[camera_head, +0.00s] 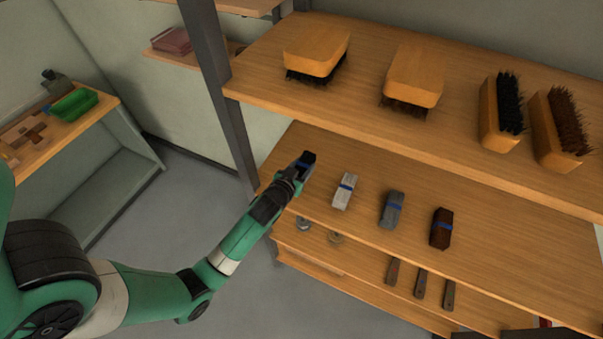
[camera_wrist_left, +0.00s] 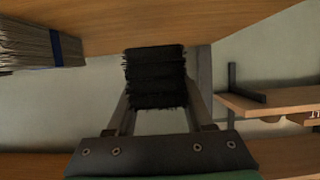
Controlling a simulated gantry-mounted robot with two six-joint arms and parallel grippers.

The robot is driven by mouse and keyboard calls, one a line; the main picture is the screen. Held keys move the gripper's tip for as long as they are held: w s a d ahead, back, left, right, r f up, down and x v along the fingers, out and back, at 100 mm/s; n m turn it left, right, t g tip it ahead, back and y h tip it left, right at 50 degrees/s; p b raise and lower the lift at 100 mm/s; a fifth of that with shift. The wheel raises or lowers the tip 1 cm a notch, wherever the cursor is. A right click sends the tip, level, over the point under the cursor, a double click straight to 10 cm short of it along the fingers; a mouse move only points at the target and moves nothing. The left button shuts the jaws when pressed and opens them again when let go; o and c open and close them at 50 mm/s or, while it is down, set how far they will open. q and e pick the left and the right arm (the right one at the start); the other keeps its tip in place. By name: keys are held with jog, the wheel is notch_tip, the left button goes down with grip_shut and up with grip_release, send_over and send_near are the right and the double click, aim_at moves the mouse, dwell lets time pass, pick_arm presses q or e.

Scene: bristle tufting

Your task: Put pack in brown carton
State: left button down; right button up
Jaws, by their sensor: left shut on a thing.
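My left gripper (camera_head: 304,162) is at the left end of the middle shelf. It is shut on a pack of black bristles (camera_wrist_left: 155,78), which sits between the two fingers in the left wrist view. The black pack (camera_head: 306,158) shows only in part in the head view. A pale grey pack (camera_head: 345,191), a darker grey pack (camera_head: 391,209) and a dark brown pack (camera_head: 441,229), each with a blue band, lie in a row to its right. The pale pack also shows in the left wrist view (camera_wrist_left: 30,46). I cannot make out a brown carton. My right gripper is not in view.
Wooden brushes (camera_head: 413,75) stand on the upper shelf (camera_head: 365,105), above the packs. A dark upright post (camera_head: 222,95) stands left of the gripper. Handled tools (camera_head: 420,283) lie on the lower shelf. A side table holds a green tray (camera_head: 73,104).

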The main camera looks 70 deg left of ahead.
aim_at(301, 172)
pick_arm(q)
jog(key=f, duration=0.1)
jog(key=a+f, duration=0.1)
jog(key=f, duration=0.1)
jog(key=shift+f+b, duration=0.3)
jog(key=shift+b, duration=0.05)
jog(key=shift+f, duration=0.2)
jog(key=shift+c, duration=1.4)
grip_release()
jog(key=shift+f, duration=0.15)
jog(key=v, duration=1.1)
jog(key=shift+d, duration=0.1)
jog(key=shift+s+d, duration=0.1)
jog(key=shift+s, duration=0.05)
jog(key=shift+o, duration=0.4)
